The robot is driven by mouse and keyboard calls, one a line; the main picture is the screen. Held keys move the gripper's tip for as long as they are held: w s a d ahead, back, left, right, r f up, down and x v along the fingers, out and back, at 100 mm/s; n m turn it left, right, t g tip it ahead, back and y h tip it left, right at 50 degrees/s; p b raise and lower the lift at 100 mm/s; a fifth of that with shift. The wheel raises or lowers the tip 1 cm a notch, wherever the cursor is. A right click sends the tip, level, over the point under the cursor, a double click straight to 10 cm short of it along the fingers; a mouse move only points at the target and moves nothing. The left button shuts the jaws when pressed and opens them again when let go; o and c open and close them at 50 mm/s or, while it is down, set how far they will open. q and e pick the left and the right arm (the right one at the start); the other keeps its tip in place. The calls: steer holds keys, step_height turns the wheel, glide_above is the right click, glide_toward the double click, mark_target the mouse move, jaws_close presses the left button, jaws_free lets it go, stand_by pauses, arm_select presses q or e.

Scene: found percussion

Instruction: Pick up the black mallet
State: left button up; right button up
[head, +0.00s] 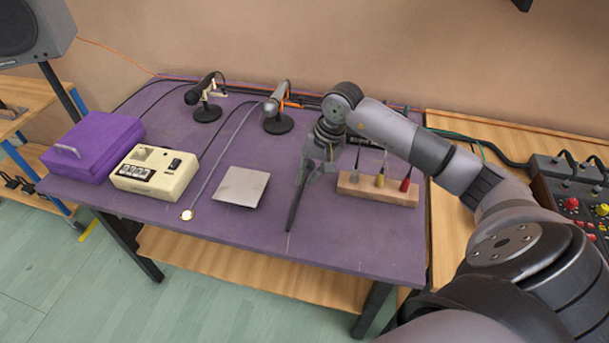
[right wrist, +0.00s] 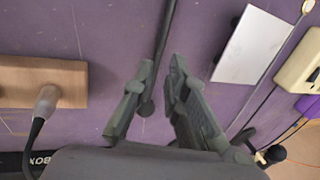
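The black mallet (head: 295,208) shows in the head view as a dark, thin stick running from below my right gripper toward the table's front edge. In the right wrist view the mallet (right wrist: 166,25) comes down from the top edge and passes between the two fingers. A small dark round end shows beside the left finger. My right gripper (head: 315,173) is over the mallet's far end. In the right wrist view the gripper (right wrist: 164,64) has its fingertips apart, with a gap right of the stick. My left gripper is out of view.
A wooden block (head: 350,189) with grey, yellow and red pieces stands right of my gripper. A silver plate (head: 241,187), cream box (head: 154,172) and purple case (head: 92,146) lie to the left. Two microphones on stands (head: 207,112) (head: 278,123) are at the back.

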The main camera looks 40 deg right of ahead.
mark_target(300, 191)
steer(key=shift+f, duration=0.2)
steer(key=shift+w+a+f, duration=0.1)
steer(key=shift+a+f, duration=0.05)
steer(key=shift+f, duration=0.2)
steer(key=p+x, duration=0.1)
steer(key=x, duration=0.2)
steer(key=shift+f+p, duration=0.3)
steer(key=shift+p, duration=0.05)
steer(key=shift+w+a+f, duration=0.1)
steer(key=shift+f, duration=0.3)
steer(key=c, duration=0.3)
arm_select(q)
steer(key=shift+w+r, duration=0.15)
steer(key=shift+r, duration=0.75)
arm_select(e)
jaws_close()
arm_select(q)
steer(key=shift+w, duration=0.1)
arm_select(e)
steer(key=shift+r, duration=0.2)
